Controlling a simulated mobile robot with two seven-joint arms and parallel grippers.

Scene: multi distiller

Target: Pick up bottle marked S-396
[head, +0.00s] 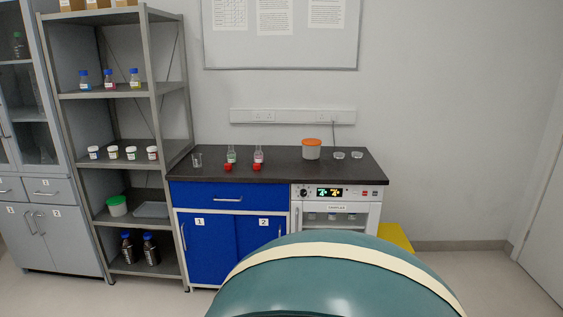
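Several labelled containers are in view, but the labels are too small to read, so I cannot tell which bottle is S-396. Three blue-capped bottles stand on the grey rack's upper shelf: one with blue contents (84,80), one with pinkish-red contents (109,79), one with yellow-green contents (135,78). Two dark bottles (127,248) (150,249) stand on the bottom shelf. Two small flasks, one greenish (231,154) and one pink (258,154), stand on the black counter. Neither of my grippers is in view.
The rack (157,110) also holds several small white jars (113,152), a green-lidded tub (117,206) and a grey tray (151,210). The black counter (200,175) carries a beaker (197,159), an orange-lidded tub (311,150) and small dishes (339,155). Floor at right is clear.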

